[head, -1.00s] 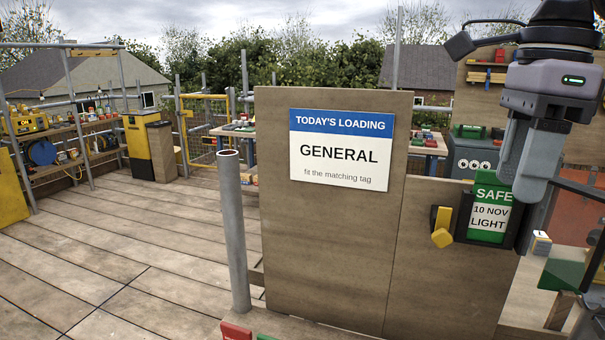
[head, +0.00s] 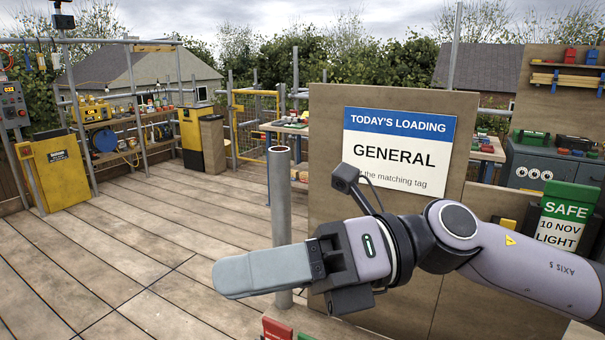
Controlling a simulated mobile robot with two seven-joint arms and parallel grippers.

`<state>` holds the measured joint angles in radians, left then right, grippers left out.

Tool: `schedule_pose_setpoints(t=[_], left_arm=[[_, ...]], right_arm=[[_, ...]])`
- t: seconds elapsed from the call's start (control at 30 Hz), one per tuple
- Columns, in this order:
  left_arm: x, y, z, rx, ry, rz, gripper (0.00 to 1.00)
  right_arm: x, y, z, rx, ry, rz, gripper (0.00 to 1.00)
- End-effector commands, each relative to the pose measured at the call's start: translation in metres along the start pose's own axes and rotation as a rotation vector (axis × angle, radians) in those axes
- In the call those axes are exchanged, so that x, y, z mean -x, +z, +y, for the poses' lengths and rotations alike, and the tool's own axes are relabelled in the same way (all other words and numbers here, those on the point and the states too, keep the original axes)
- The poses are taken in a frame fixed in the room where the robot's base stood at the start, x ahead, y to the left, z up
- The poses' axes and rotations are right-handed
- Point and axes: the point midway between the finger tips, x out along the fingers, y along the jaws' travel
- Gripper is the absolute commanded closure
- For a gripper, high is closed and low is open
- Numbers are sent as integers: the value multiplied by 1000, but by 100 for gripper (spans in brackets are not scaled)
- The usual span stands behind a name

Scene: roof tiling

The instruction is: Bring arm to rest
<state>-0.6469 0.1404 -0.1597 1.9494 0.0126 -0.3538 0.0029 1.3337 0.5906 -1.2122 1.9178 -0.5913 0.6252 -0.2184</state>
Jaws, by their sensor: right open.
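My right arm comes in from the right, and its gripper (head: 232,277) points left in front of the wooden board and a grey scaffold pole (head: 280,195). The fingers show side-on and overlap, with nothing seen between them. The gripper is open and empty. A green and white tag (head: 565,215) reading SAFE, 10 NOV, LIGHT sits in a dark holder on the board at the right. A sign (head: 398,150) reading TODAY'S LOADING, GENERAL hangs on the board, its lower edge partly hidden by my wrist. My left gripper is not in view.
Red and green pieces (head: 277,329) lie at the bottom edge below my gripper. A yellow cabinet (head: 62,173) and a loaded shelf (head: 130,122) stand at the left. The plank floor (head: 130,250) at the left is clear.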

Motion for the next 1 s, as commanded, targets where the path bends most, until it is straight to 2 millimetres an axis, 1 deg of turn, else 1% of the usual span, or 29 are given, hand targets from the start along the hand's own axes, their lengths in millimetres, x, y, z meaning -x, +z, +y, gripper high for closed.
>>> schedule_pose_setpoints(t=[0.03, 0.13, 0.27, 0.37, 0.43, 0.57, 0.67, 0.7, 0.77, 0.8, 0.87, 0.9, 0.97, 1.0], left_arm=[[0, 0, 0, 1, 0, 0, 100], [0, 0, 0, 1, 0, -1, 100], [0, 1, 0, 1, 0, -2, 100], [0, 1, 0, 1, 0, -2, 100], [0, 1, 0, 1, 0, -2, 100], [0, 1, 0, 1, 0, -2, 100], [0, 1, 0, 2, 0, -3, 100], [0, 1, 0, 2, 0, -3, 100], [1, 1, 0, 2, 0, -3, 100], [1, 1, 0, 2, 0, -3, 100], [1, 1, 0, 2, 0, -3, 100], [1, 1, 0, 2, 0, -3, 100], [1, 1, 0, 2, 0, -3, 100], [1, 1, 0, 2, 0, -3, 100]], right_arm=[[-6, 3, 2, -61, 50, -82, 55], [-7, 17, 5, -175, 125, -253, 55], [3, 34, 0, -346, 204, -479, 55], [18, 44, -12, -488, 249, -654, 55], [32, 47, -24, -596, 272, -777, 55], [64, 44, -54, -802, 295, -1006, 55], [91, 32, -82, -970, 296, -1181, 55], [102, 24, -95, -1038, 290, -1251, 55], [119, 9, -113, -1142, 279, -1356, 55], [129, -4, -125, -1211, 267, -1425, 55], [144, -25, -143, -1318, 247, -1526, 55], [154, -42, -154, -1389, 229, -1594, 55], [168, -70, -169, -1495, 195, -1695, 55], [176, -90, -178, -1567, 168, -1761, 55]])
